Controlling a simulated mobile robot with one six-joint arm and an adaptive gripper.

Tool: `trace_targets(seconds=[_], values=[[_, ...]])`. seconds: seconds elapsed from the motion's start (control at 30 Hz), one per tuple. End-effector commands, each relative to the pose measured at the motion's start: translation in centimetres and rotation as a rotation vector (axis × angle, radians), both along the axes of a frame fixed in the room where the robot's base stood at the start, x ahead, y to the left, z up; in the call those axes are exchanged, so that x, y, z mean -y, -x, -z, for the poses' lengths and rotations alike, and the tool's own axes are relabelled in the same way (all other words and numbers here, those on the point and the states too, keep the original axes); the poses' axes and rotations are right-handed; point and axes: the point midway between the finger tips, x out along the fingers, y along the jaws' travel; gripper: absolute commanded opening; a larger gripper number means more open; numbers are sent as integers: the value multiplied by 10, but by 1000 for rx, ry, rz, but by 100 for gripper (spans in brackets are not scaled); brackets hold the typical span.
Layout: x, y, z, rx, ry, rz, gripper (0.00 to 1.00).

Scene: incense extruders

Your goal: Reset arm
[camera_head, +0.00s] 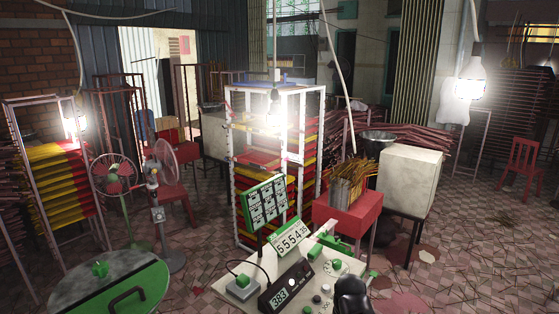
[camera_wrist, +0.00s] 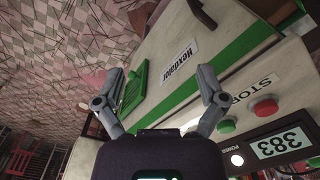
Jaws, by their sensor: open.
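My gripper (camera_wrist: 160,90) shows in the wrist view with its two grey fingers spread wide apart and nothing between them. It is over a pale machine panel with a green stripe and a "Hexdalor" label (camera_wrist: 180,65). In the head view a dark part of my arm (camera_head: 352,295) shows at the bottom edge, and the fingers are not visible there. The same console (camera_head: 250,299) stands at the bottom centre with its 383 display (camera_head: 287,288).
A round green-edged table (camera_head: 145,295) is at the lower left, with two standing fans (camera_head: 165,165) behind it. A white rack (camera_head: 236,190) with red and yellow trays stands behind the console. A red stand (camera_head: 345,213) holds incense sticks. The tiled floor at right (camera_head: 480,250) is mostly clear.

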Motion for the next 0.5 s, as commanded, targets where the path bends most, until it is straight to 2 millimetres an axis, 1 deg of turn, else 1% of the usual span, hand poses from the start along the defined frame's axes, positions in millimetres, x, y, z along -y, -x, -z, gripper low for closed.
trace_targets(seconds=[0.03,0.13,0.27,0.5], values=[[0,2,14,-3,0,0,90],[0,4,23,-9,0,0,90],[0,6,27,-13,0,0,90],[0,6,26,-15,0,0,90]])
